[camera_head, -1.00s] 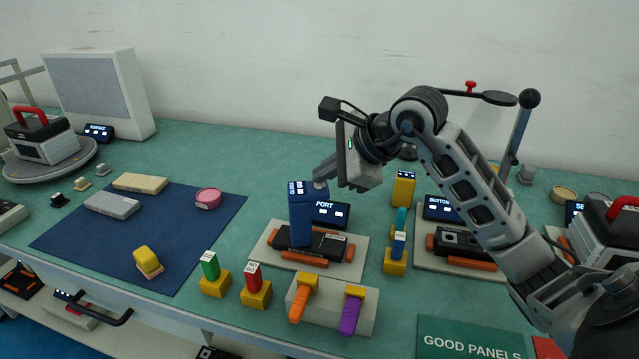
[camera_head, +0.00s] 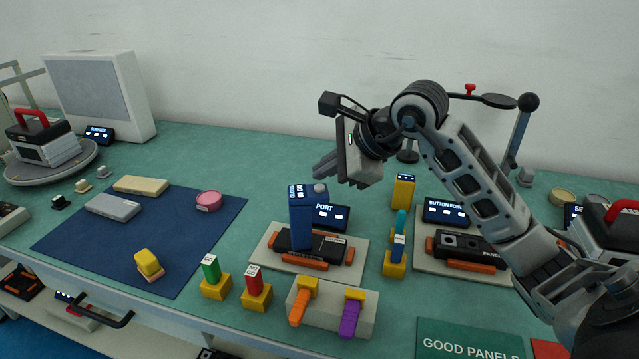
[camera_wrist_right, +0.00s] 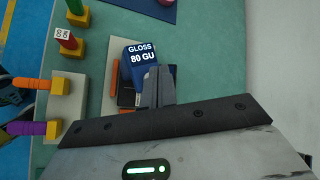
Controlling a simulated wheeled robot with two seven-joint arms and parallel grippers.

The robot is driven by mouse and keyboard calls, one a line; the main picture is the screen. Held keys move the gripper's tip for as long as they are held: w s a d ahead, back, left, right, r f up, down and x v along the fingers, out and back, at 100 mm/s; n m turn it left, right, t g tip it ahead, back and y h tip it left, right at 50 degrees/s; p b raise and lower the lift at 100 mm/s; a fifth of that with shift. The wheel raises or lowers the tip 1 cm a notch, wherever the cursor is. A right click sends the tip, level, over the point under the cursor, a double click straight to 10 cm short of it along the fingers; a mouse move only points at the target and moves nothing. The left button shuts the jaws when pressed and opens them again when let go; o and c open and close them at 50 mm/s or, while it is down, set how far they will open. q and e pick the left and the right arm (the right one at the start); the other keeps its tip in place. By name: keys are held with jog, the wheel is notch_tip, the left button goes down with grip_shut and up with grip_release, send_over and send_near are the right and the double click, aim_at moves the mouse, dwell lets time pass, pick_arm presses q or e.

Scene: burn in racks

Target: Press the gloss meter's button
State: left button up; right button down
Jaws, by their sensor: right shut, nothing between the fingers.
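The blue gloss meter (camera_head: 301,222) stands upright on a black panel (camera_head: 312,262) in the fixture with the PORT display. A round grey button (camera_head: 320,187) shows at its top right. In the right wrist view the gloss meter's top (camera_wrist_right: 142,53) reads "GLOSS 80 GU". My right gripper (camera_head: 322,170) is shut and empty, its fingertips just above the button with a small gap. In the right wrist view the fingers (camera_wrist_right: 158,76) cover the button. My left gripper is not in view.
A block with orange and purple handles (camera_head: 333,308) lies in front. A second fixture (camera_head: 440,265) stands right, beside yellow holders (camera_head: 395,265). Green and red pieces in yellow bases stand front left of the meter. A blue mat (camera_head: 120,240) lies left.

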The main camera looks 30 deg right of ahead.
aim_at(326, 192)
notch_tip(326, 192, up, 5)
jog(key=p, duration=0.3)
dwell(0.4)
dwell(0.7)
